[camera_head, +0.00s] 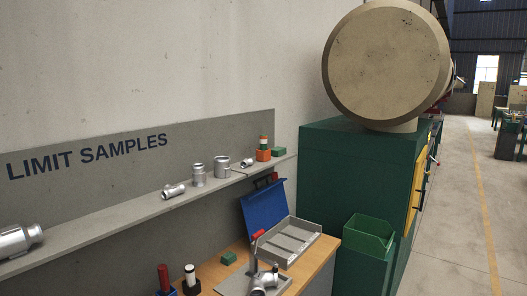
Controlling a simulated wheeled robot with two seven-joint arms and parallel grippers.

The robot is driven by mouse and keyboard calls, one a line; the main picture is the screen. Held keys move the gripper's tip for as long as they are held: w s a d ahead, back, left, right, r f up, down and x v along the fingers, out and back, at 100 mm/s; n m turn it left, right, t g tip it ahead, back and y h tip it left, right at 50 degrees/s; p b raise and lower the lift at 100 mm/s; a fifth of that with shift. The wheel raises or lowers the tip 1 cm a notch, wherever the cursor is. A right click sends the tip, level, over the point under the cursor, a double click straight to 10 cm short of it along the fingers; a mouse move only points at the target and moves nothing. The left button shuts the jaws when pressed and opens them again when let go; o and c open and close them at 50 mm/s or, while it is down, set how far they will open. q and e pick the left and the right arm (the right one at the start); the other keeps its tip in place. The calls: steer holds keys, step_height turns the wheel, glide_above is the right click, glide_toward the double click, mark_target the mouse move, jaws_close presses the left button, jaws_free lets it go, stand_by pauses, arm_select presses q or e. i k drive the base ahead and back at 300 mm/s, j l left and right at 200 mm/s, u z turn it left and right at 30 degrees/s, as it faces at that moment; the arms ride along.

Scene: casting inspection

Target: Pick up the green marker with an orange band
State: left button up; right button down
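A small upright marker (263,142) with green and pale parts stands in an orange block (263,156) near the right end of the wall shelf. It is small here, and I cannot clearly make out an orange band on it apart from the orange block. Neither of my grippers is in view.
The grey shelf (110,228) holds several metal castings left of the marker and a green block (279,151) right of it. Below, a wooden bench (213,272) carries a grey tray (290,243), a blue lid (264,207) and a red marker (163,277). A green cabinet (340,165) stands right.

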mark_target(262, 137)
steer(key=i+l, duration=0.8)
steer(key=i+l+u, duration=0.1)
steer(key=i+l, duration=0.65)
steer(key=l, duration=0.15)
steer(key=i+l, duration=0.75)
steer(key=l, duration=0.2)
